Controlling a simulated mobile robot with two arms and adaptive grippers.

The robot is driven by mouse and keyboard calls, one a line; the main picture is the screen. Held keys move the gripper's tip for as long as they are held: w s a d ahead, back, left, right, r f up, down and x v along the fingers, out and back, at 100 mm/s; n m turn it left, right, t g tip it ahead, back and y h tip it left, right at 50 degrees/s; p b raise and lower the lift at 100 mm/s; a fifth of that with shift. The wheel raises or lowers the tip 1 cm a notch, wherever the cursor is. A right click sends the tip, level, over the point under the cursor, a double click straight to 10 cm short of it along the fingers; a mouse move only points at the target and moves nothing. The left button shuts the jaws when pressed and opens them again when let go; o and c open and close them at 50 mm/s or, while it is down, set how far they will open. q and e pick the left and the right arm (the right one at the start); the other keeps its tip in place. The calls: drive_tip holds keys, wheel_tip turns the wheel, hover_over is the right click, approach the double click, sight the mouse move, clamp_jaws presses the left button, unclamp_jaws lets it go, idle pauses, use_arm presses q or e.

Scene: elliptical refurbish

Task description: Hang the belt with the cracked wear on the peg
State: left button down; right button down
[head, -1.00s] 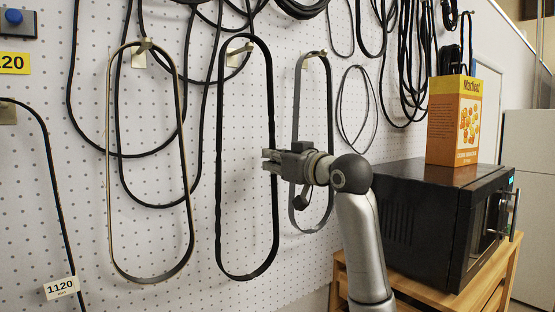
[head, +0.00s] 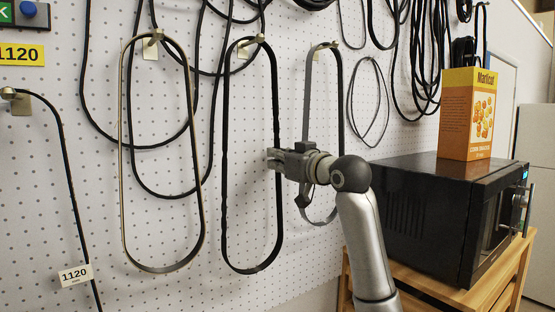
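Three elongated belts hang on pegs on the white pegboard. The left belt (head: 123,160) has a tan edge and hangs on a brass peg (head: 153,40). The middle belt (head: 224,170) is black and hangs on a second peg (head: 259,39). The right belt (head: 307,95) is greyer and partly hidden behind my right gripper. I cannot make out cracks on any belt at this size. My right gripper (head: 272,159) points left, with its fingertips at the right side of the middle belt; whether it grips the belt is unclear. My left gripper is not in view.
A black microwave (head: 415,215) stands on a wooden table (head: 400,292) at the right, with an orange food box (head: 468,115) on top. More belts and cables hang above.

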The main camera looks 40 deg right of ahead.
idle(0.3)
drive_tip(key=c, duration=1.6)
unclamp_jaws()
drive_tip(key=shift+o, duration=0.2)
drive_tip(key=shift+s, duration=0.1)
drive_tip(key=s+a, duration=0.1)
drive_tip(key=s, duration=1)
drive_tip(key=shift+s+a, duration=0.15)
drive_tip(key=shift+s, duration=0.25)
